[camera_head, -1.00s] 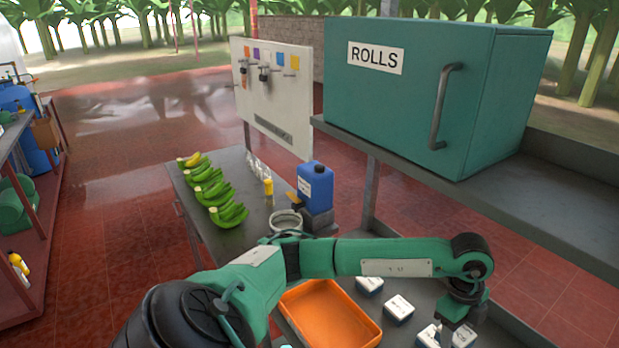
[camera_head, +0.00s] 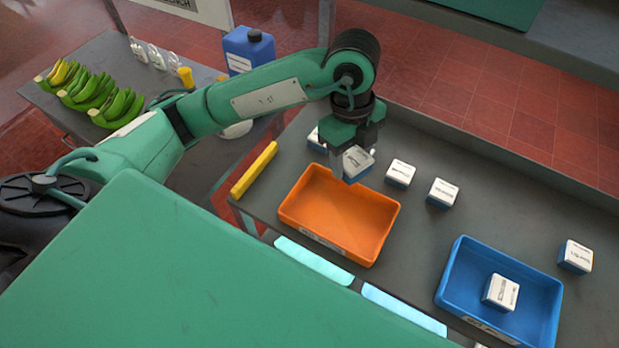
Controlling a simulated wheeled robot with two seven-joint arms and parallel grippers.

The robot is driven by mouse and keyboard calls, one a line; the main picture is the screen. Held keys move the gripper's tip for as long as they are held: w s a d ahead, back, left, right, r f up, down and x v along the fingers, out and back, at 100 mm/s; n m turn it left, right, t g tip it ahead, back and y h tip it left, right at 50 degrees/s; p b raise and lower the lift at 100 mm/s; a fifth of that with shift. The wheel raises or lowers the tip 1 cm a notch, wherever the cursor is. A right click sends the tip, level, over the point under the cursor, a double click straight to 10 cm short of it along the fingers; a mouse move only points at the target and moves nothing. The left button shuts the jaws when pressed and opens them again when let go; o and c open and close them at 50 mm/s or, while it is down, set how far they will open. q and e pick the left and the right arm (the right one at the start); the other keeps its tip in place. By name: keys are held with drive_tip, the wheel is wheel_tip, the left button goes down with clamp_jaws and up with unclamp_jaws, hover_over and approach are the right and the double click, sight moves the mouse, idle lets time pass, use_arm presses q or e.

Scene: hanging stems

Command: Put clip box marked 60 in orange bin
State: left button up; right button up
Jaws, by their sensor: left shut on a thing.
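My left gripper (camera_head: 350,165) reaches in from the left and points down at the back edge of the orange bin. It is shut on a white-topped clip box (camera_head: 358,160) with a blue lower part, held tilted. The print on its top is too small to read. The orange bin (camera_head: 340,218) stands on the grey table, and its floor looks empty. The held box overlaps the bin's far right corner in the picture; I cannot tell if it is above the bin or just behind it. My right gripper is not in view.
More clip boxes stand on the table: one partly hidden behind the gripper (camera_head: 315,138), two to its right (camera_head: 400,173) (camera_head: 442,192), one at far right (camera_head: 575,256). A blue bin (camera_head: 452,262) holds one box (camera_head: 500,292). A yellow bar (camera_head: 254,172) lies left of the orange bin.

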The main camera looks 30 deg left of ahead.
use_arm(q)
drive_tip(key=shift+s+a, duration=0.2)
drive_tip(key=shift+a, duration=0.05)
drive_tip(key=shift+f, duration=0.35)
drive_tip(key=p, duration=0.4)
approach(340, 217)
drive_tip(key=shift+s+d+f, duration=0.3)
drive_tip(key=shift+d+f, duration=0.15)
drive_tip(key=shift+f, duration=0.55)
wheel_tip(340, 217, down, 4)
drive_tip(key=shift+p, duration=0.6)
drive_tip(key=shift+f, duration=0.2)
drive_tip(key=o, duration=1)
drive_tip(key=shift+c, duration=0.2)
